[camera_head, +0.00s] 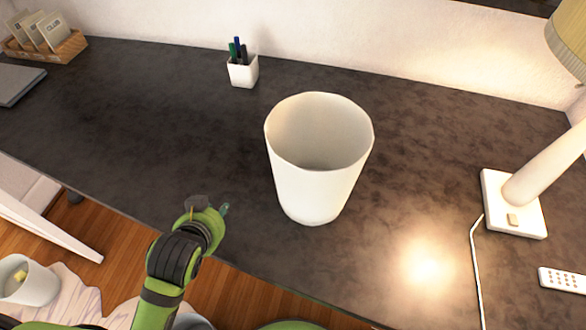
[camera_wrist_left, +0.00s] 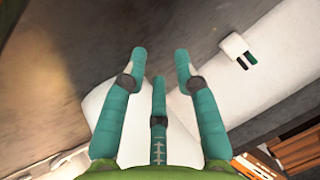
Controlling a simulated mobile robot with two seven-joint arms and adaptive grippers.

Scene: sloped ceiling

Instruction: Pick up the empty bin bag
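No bin bag can be made out for certain. A white, tapered bin (camera_head: 310,195) stands upright on the dark desk, its inside pale and empty as far as I can see. My left gripper (camera_head: 222,210) is over the desk's front edge, left of the bin and apart from it. In the left wrist view the teal fingers of my left gripper (camera_wrist_left: 160,68) are spread, with nothing held. A white surface (camera_wrist_left: 178,108) shows behind them, probably the bin. My right gripper is not in view.
A white pen cup (camera_head: 243,72) and a wooden card box (camera_head: 62,50) stand at the back. A lamp (camera_head: 515,205) and a remote (camera_head: 563,280) are at right. A small bin (camera_head: 30,288) with something yellow inside stands on the floor. The desk's left-middle is clear.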

